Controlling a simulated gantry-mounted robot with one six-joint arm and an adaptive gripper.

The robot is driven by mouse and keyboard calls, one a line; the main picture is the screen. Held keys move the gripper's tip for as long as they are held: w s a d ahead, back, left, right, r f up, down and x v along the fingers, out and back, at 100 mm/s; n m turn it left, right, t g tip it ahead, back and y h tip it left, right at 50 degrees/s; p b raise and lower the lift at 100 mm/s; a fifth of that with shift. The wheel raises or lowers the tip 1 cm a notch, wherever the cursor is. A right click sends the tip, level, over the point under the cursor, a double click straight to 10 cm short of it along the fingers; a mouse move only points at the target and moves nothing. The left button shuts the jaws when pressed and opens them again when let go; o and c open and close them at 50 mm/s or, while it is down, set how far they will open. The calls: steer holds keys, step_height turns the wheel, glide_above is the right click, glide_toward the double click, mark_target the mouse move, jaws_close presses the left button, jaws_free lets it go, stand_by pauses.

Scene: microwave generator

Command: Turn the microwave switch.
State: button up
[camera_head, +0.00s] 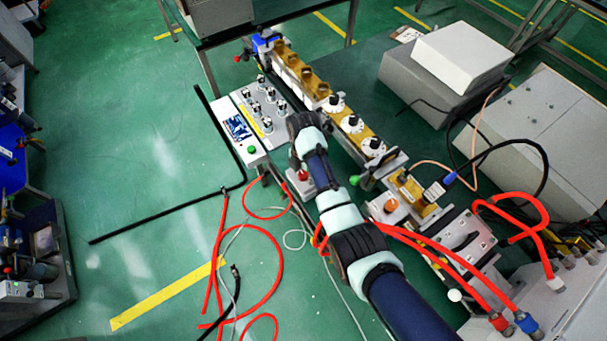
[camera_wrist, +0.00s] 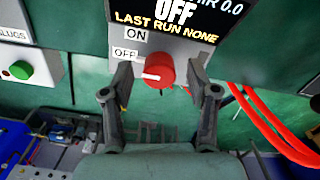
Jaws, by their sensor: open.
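The microwave switch is a red round knob (camera_wrist: 160,71) with a white pointer, on a grey panel in the wrist view. The pointer points left, and the ON and OFF labels (camera_wrist: 125,54) are at the knob's upper left. The display (camera_wrist: 175,14) above reads OFF and LAST RUN NONE. My gripper (camera_wrist: 161,78) is open, with one finger on each side of the knob. A gap shows between each finger and the knob; I cannot tell the depth.
A green button (camera_wrist: 20,70) on a white box is left of the panel in the wrist view. Red hoses (camera_wrist: 262,120) hang at the right. In the head view a knobbed control panel (camera_head: 239,128) and a brass waveguide line (camera_head: 318,88) stand beyond my arm.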

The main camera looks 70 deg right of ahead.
steer(key=shift+f, duration=0.55)
jaws_close()
steer(key=shift+r, duration=0.1)
